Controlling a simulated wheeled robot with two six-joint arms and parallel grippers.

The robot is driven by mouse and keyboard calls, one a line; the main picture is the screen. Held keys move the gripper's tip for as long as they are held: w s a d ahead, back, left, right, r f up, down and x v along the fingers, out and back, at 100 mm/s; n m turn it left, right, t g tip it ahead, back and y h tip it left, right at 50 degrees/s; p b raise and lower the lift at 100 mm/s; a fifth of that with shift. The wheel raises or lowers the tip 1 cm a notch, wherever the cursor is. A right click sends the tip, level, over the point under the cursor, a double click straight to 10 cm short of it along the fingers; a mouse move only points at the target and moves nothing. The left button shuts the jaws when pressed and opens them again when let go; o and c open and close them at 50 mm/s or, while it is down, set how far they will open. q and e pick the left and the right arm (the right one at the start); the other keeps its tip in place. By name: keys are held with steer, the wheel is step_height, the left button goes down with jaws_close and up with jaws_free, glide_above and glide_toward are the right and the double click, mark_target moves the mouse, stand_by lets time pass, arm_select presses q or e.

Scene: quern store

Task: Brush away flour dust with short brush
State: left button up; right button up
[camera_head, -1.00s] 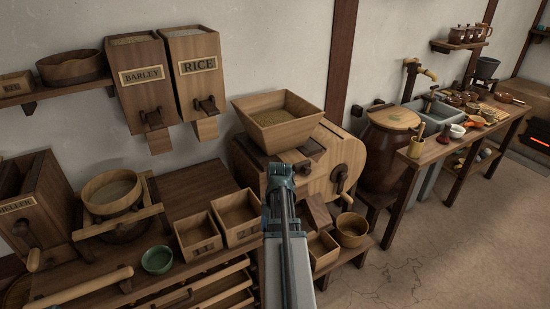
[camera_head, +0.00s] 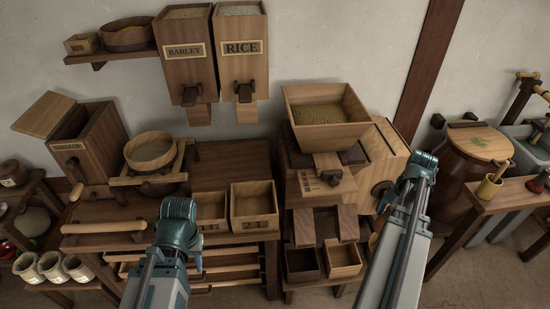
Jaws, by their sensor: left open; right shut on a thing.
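My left arm rises from the bottom left of centre and my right arm from the bottom right. Both end in teal joints, and I cannot make out either gripper's jaws. No short brush can be made out, and no patch of flour dust is clear. The mill (camera_head: 355,180) has a wide wooden hopper (camera_head: 325,138) on top, filled with grain. Below it are a slanted wooden piece (camera_head: 325,224) and two small open boxes, a dark one (camera_head: 301,264) and a lighter one (camera_head: 342,259). My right arm covers part of the mill's right side.
A bench left of the mill carries a round sieve (camera_head: 150,151) on a frame and two open boxes (camera_head: 253,210). Barley (camera_head: 186,62) and rice (camera_head: 240,60) bins hang above.

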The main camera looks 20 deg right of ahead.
mark_target(389, 210)
step_height(389, 210, up, 8)
steer(key=p, duration=0.7)
arm_select(q)
step_height(389, 210, up, 7)
steer(key=shift+r+b, duration=0.15)
steer(key=shift+b, duration=0.2)
arm_select(e)
steer(key=shift+a+f, duration=0.1)
steer(key=shift+f, duration=0.2)
